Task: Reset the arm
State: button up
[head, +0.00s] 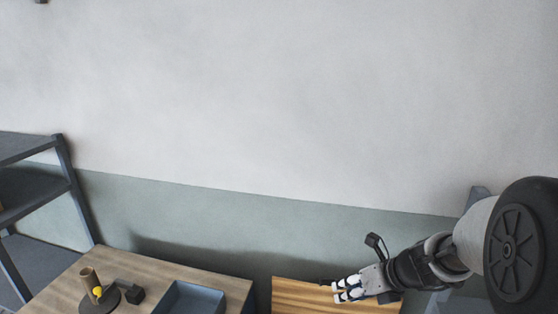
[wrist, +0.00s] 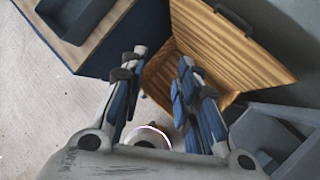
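My gripper (head: 345,289) is at the lower right of the head view, at the end of my arm, over a striped wooden surface (head: 292,296). In the wrist view my gripper (wrist: 158,72) has its two blue-and-grey fingers spread apart. Nothing is held between them. Beyond the fingertips is a wooden box-like piece with a dark handle, its striped inner face (wrist: 225,55) showing.
A dark shelf rack (head: 66,165) stands at left. Bare floor (wrist: 40,110) shows in the wrist view.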

jog(key=s+a+r+n+g+h+b, duration=0.1)
jog(key=s+a+n+b, duration=0.2)
jog(key=s+n, duration=0.5)
jog(key=s+a+r+n+h+b, duration=0.1)
jog(key=s+a+r+n+b, duration=0.15)
jog(key=s+n, duration=0.55)
jog(key=s+d+f+n+h+b, duration=0.1)
jog(key=s+f+n+b, duration=0.1)
jog(key=s+n, duration=0.3)
jog(key=s+d+f+n+h+b, duration=0.1)
jog(key=s+n, duration=0.4)
jog(key=n, duration=0.7)
jog(key=f+h+b, duration=0.1)
jog(key=b, duration=0.1)
jog(key=shift+s+d+n+b, duration=0.3)
jog(key=shift+s+d+b, duration=0.05)
jog(key=shift+s+b, duration=0.05)
